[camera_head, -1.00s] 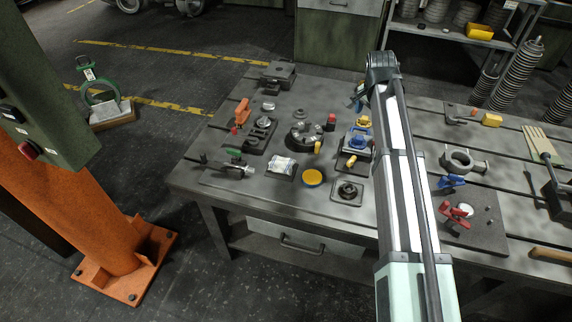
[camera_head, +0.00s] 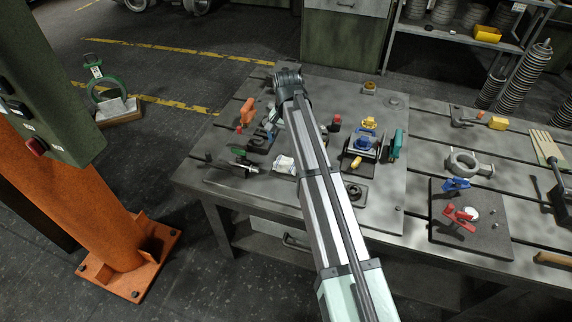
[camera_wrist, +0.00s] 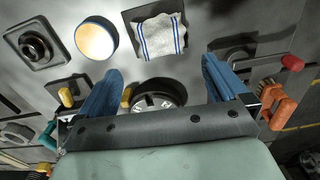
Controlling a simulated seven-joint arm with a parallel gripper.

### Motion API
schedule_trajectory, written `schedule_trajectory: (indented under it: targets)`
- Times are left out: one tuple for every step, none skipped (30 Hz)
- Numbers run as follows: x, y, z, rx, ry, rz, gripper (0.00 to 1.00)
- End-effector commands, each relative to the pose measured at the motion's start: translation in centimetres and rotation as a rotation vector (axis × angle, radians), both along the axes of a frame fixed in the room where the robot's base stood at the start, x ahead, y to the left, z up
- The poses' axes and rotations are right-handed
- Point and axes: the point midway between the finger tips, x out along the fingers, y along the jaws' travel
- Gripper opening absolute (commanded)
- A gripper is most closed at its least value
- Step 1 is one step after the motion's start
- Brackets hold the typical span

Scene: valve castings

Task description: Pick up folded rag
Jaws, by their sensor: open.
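The folded rag (camera_wrist: 160,36) is white with blue stripes and lies on a dark square plate (camera_wrist: 131,16) at the top middle of the wrist view. In the head view the rag (camera_head: 284,164) shows just left of my arm, which covers its right side. My gripper (camera_wrist: 161,66) is open, its two blue fingers apart with nothing held between them. In the wrist view the rag lies beyond the fingertips, roughly centred between them. In the head view the gripper is mostly hidden behind my arm's end.
A round dark flanged part (camera_wrist: 158,94) lies below the rag between the fingers in the wrist view. A yellow-topped disc (camera_wrist: 96,39) and a square bearing block (camera_wrist: 36,46) are to the left.

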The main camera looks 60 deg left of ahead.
Motion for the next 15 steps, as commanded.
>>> schedule_trajectory:
  targets:
    - [0.0, -0.1, -1.0, -0.002, 0.001, -0.001, 1.00]
    - [0.0, -0.1, -1.4, -0.002, 0.001, -0.001, 1.00]
    - [0.0, -0.1, -2.0, -0.001, 0.000, -0.001, 1.00]
    - [0.0, -0.1, -2.4, -0.001, 0.000, -0.001, 1.00]
    - [0.0, -0.1, -2.8, -0.001, 0.000, -0.001, 1.00]
    - [0.0, -0.1, -3.2, -0.001, 0.000, -0.001, 1.00]
    - [0.0, -0.1, -3.4, -0.001, 0.000, -0.001, 1.00]
    - [0.0, -0.1, -3.6, -0.001, 0.000, -0.001, 1.00]
    - [0.0, -0.1, -3.8, 0.000, 0.000, -0.002, 1.00]
    - [0.0, -0.1, -3.9, 0.000, 0.000, -0.002, 1.00]
    - [0.0, 0.0, -4.0, 0.000, 0.000, -0.002, 1.00]
    - [0.0, 0.0, -4.1, 0.001, -0.001, -0.002, 1.00]
    - [0.0, 0.0, -4.2, 0.001, -0.001, -0.002, 1.00]
    - [0.0, -0.1, -4.3, 0.001, -0.001, -0.002, 1.00]
    - [0.0, -0.1, -4.4, 0.001, -0.001, -0.002, 1.00]
